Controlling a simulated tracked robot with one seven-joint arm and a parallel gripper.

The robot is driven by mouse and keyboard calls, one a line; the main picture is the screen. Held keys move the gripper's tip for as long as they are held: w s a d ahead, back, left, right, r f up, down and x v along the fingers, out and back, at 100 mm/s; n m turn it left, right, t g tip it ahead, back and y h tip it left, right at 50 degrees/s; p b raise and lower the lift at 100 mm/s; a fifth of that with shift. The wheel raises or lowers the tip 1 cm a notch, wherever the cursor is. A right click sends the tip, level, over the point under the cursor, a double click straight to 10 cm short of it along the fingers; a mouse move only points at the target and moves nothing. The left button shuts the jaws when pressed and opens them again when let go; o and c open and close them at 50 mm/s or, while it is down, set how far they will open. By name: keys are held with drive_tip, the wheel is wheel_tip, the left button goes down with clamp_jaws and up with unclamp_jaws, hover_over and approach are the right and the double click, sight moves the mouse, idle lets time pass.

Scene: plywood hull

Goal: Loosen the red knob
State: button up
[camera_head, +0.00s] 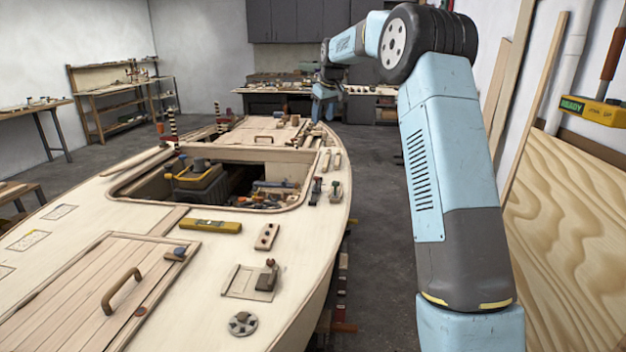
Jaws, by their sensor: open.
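A small dark red round piece (140,311) lies on the hatch at the lower left, near its wooden handle. My arm rises at the right and reaches away to the far end of the hull. My gripper (324,108) hangs there, small in view, beyond the hull's far right edge and far from the red piece. It is open, and I see nothing held in it.
The plywood hull (75,215) fills the left and middle. Its open cockpit holds an engine (195,183) and clutter. A yellow level (211,226), a grey round fitting (242,323) and latches sit on deck. A plywood sheet (565,240) leans at the right.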

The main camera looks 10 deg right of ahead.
drive_tip(key=s+r+m+h, duration=0.1)
drive_tip(key=s+r, duration=0.3)
drive_tip(key=s, duration=0.9)
drive_tip(key=s+r+m, duration=0.1)
drive_tip(key=s+r, duration=0.4)
drive_tip(key=s, duration=0.7)
drive_tip(key=s+d+f+m+t, duration=0.15)
drive_tip(key=s+f, duration=0.25)
drive_tip(key=s, duration=0.7)
drive_tip(key=s+d+f+m+g, duration=0.1)
drive_tip(key=s+f+m, duration=0.2)
drive_tip(key=s, duration=0.9)
drive_tip(key=w+d+f+m+h, duration=0.1)
drive_tip(key=w+d+f+m, duration=0.2)
drive_tip(key=w, duration=0.7)
drive_tip(key=w+d+f+m+h, duration=0.1)
drive_tip(key=w+d+f+m, duration=0.15)
drive_tip(key=w, duration=0.75)
drive_tip(key=m+t+h, duration=0.2)
drive_tip(key=t+h, duration=0.3)
drive_tip(key=h, duration=0.3)
approach(315, 178)
drive_tip(key=x, duration=0.8)
drive_tip(key=shift+w+d, duration=0.1)
drive_tip(key=shift+w, duration=0.05)
